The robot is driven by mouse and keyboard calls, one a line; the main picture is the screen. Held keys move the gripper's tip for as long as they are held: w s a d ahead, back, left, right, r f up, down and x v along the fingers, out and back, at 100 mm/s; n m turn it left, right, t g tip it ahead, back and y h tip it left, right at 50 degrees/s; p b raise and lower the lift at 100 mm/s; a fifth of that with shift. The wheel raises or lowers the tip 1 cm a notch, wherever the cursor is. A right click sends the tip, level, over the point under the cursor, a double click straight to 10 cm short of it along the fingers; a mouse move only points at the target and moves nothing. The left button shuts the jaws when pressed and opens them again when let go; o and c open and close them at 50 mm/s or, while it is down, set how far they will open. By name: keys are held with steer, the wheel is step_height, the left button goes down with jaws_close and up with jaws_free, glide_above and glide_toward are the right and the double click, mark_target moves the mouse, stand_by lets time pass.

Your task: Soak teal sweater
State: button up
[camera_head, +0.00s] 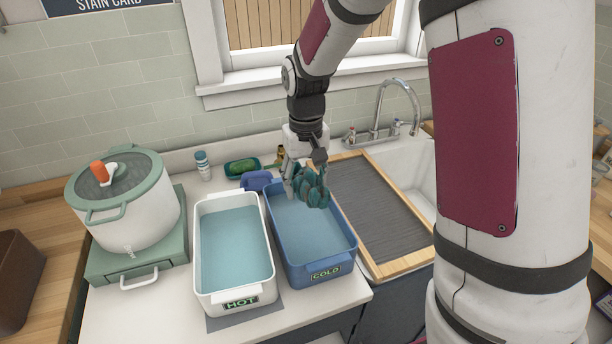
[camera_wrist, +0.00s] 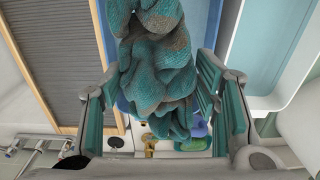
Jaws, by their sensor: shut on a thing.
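The teal sweater (camera_head: 311,186) is bunched up, with brownish patches on its knit that show in the wrist view (camera_wrist: 160,65). My gripper (camera_head: 303,172) is shut on it and holds it over the right part of the blue basin (camera_head: 318,272) marked COLD. I cannot tell whether the sweater touches the water there. The white basin (camera_head: 236,300) marked HOT stands to the left, also with water in it. In the wrist view my gripper (camera_wrist: 165,100) has a finger on each side of the sweater.
A ribbed drainboard (camera_head: 385,215) with a wooden frame lies right of the blue basin, by the sink and faucet (camera_head: 385,110). A lidded pot (camera_head: 125,200) stands at the left. A small bottle (camera_head: 203,166) and a green dish (camera_head: 242,166) are behind the basins.

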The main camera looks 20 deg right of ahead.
step_height(320, 180, down, 8)
steer(key=b, duration=0.2)
steer(key=shift+r, duration=0.2)
stand_by(0.4)
steer(key=o, duration=1.5)
steer(key=shift+c, duration=0.2)
steer(key=shift+r+p, duration=1.45)
steer(key=shift+r, duration=2.55)
